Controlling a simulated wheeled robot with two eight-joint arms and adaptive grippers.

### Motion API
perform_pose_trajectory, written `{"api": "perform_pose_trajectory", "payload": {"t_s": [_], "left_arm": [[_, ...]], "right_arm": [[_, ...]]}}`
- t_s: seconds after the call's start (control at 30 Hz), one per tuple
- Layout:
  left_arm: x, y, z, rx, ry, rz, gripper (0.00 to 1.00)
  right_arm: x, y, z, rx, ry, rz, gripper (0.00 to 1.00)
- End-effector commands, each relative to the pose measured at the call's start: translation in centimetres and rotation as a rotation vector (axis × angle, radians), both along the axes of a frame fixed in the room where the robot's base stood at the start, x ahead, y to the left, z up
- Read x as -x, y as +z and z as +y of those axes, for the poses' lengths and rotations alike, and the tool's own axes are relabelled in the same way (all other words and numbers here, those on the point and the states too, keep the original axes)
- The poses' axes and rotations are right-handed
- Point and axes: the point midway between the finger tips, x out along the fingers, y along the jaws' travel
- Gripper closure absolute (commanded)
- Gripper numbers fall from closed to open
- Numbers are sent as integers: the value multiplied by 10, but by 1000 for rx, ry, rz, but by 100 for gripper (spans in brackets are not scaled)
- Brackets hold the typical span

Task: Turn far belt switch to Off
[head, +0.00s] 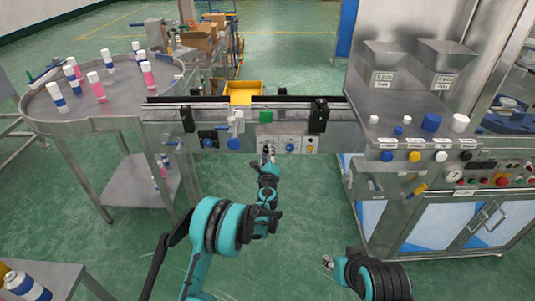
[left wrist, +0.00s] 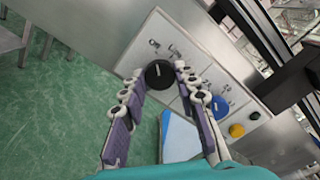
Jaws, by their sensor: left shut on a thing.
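A row of switch plates is on the front of the conveyor belt (head: 345,137). In the left wrist view a round black switch knob (left wrist: 158,74) with a pale mark sits on the leftmost white plate. My left gripper (head: 267,154) is at this plate, and its two fingers (left wrist: 160,80) are shut on the black knob, one on each side. In the head view the gripper hides most of that knob. A blue knob (head: 290,146) and a yellow knob (head: 308,148) are to its right. My right gripper (head: 328,262) is low in front, far from the switches; its fingers are unclear.
A round steel table (head: 115,105) with several spray cans stands left. A steel crimping bench (head: 430,165) with coloured caps and knobs stands right. The green floor in front is mostly clear.

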Motion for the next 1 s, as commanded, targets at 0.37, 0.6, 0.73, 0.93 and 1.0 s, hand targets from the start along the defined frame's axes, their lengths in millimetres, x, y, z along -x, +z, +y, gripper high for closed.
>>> {"api": "perform_pose_trajectory", "payload": {"t_s": [0.37, 0.6, 0.73, 0.93, 1.0], "left_arm": [[0, 0, 0, 0, 0, 0, 49], [6, 0, 0, -1, 0, 0, 49], [25, 0, 0, -1, -1, 1, 49], [70, 0, 0, -1, -1, 1, 49], [84, 0, 0, 0, -1, 0, 49]], "right_arm": [[0, 0, 0, 0, 0, 0, 60], [0, 0, 0, 0, 0, 0, 60], [0, 0, 0, 0, 0, 0, 60], [0, 0, 0, 0, 0, 0, 60], [0, 0, 0, 0, 0, 0, 60]]}}
